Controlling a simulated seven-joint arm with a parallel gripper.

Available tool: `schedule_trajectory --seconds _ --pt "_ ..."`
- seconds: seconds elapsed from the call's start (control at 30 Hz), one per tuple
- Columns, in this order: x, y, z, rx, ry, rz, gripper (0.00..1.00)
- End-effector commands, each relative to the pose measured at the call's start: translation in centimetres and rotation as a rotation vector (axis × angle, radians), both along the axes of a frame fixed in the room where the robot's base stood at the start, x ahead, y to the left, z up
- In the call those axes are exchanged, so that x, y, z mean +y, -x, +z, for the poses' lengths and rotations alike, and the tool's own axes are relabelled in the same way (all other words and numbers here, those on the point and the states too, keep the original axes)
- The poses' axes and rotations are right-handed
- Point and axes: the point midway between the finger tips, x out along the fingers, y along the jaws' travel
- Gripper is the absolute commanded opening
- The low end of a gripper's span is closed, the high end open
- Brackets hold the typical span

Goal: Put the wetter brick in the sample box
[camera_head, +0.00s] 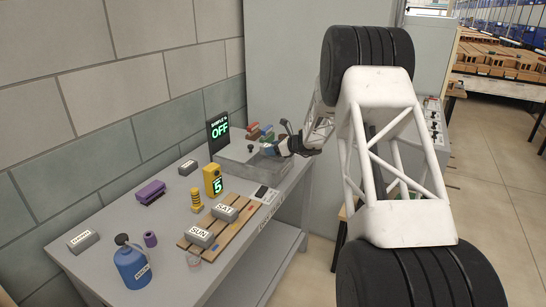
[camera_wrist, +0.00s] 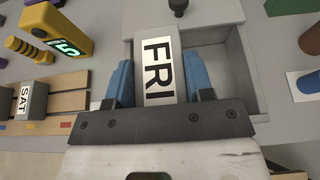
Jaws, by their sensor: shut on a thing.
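My gripper (camera_wrist: 157,72) is shut on a grey brick labelled FRI (camera_wrist: 158,65), between blue fingers. In the wrist view the brick is over the open grey sample box (camera_wrist: 232,90), towards its left side; I cannot tell whether it touches the floor. In the head view my gripper (camera_head: 270,149) is at the box (camera_head: 245,172), and the brick is mostly hidden. Bricks labelled SAT (camera_head: 225,212) and SUN (camera_head: 200,238) sit on a slatted wooden board (camera_head: 213,227). A yellow meter (camera_head: 211,176) shows a green 5. The sample display (camera_head: 219,131) reads OFF.
A yellow ribbed cylinder (camera_head: 196,202), a purple object (camera_head: 150,192), a purple cylinder (camera_head: 150,240), a blue bottle (camera_head: 132,270) and grey labelled blocks (camera_head: 83,241) (camera_head: 188,167) stand on the table. Coloured blocks (camera_head: 254,134) lie behind the box.

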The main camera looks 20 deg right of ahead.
Motion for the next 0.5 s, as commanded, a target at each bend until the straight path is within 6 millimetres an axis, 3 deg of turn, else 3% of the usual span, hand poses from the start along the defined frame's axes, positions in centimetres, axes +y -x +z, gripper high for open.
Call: schedule_trajectory --seconds 0.5 --pt "0.0 0.0 -3.4 -0.001 0.0 0.0 0.15"
